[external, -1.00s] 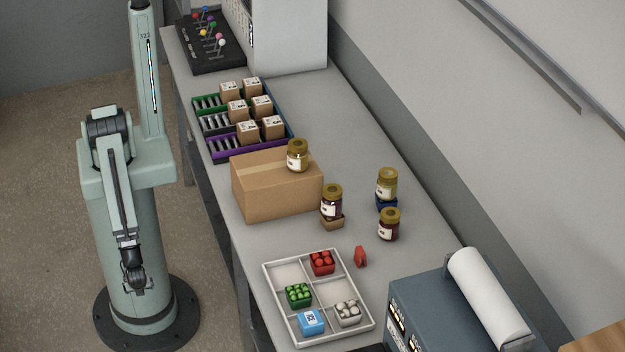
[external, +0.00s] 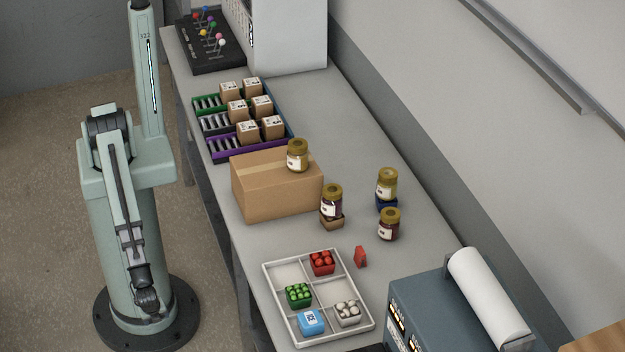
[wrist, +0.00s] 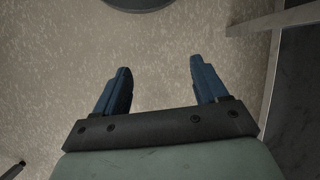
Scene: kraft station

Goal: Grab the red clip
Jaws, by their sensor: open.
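The red clip (external: 360,257) stands on the grey bench top, just right of the divided white tray. It is small in the external view and does not show in the wrist view. My gripper (wrist: 158,75) is open and empty in the wrist view, with its two blue fingers apart above the speckled floor. In the external view my gripper (external: 150,307) hangs low beside my base, left of the bench and well away from the clip.
The white tray (external: 268,290) holds small containers. Jars, including one (external: 389,225), stand behind the clip. A cardboard box (external: 270,190) stands farther back. A blue-grey machine with a white roll (external: 488,300) is at the front right. The bench edge lies between my arm and the clip.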

